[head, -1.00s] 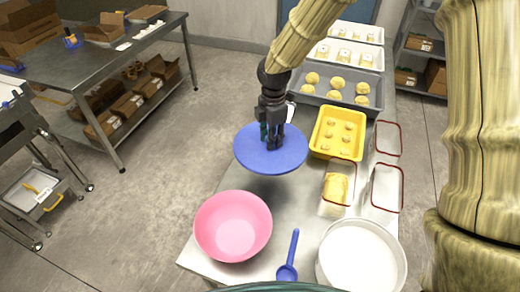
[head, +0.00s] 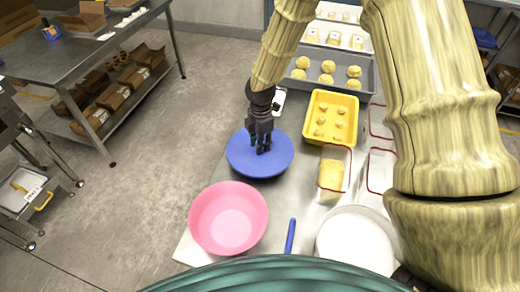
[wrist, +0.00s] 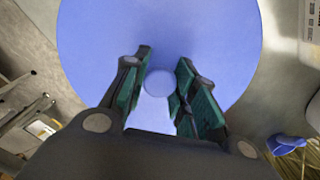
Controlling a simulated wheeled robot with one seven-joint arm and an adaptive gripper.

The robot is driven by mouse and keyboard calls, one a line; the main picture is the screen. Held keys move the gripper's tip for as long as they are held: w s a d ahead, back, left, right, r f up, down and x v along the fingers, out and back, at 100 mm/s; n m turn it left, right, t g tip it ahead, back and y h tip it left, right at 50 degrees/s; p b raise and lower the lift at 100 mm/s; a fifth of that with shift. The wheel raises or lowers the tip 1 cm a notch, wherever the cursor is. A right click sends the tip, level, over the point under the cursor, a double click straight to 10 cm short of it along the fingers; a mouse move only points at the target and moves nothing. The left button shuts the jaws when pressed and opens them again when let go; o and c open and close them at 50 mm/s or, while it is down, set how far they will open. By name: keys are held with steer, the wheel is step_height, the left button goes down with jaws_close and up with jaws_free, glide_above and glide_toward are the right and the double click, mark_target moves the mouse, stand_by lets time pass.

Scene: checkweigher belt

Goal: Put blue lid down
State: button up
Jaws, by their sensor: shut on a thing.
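The blue lid (head: 247,163) is a round disc with a small knob (wrist: 158,82) at its centre. My gripper (head: 263,148) points down at its middle and is shut on the lid's knob, with a finger on each side in the wrist view (wrist: 160,88). The lid looks about level, at the left side of the steel table (head: 277,209), behind the pink bowl and left of the yellow tray. Its left part reaches to or past the table edge in the head view. I cannot tell whether its underside touches the table.
The pink bowl (head: 228,219) stands just in front of the lid. A yellow tray (head: 318,137) with small buns, a grey tray (head: 311,84) and clear containers (head: 341,156) fill the right and back. A blue utensil handle (head: 291,236) and white round tub (head: 355,241) are in front.

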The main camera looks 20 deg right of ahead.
steer(key=shift+f+p, duration=0.7)
steer(key=shift+f, duration=1.5)
steer(key=shift+f, duration=0.1)
steer(key=o, duration=1)
steer(key=shift+o, duration=0.2)
steer(key=shift+r+b, duration=2)
steer(key=shift+r, duration=4.15)
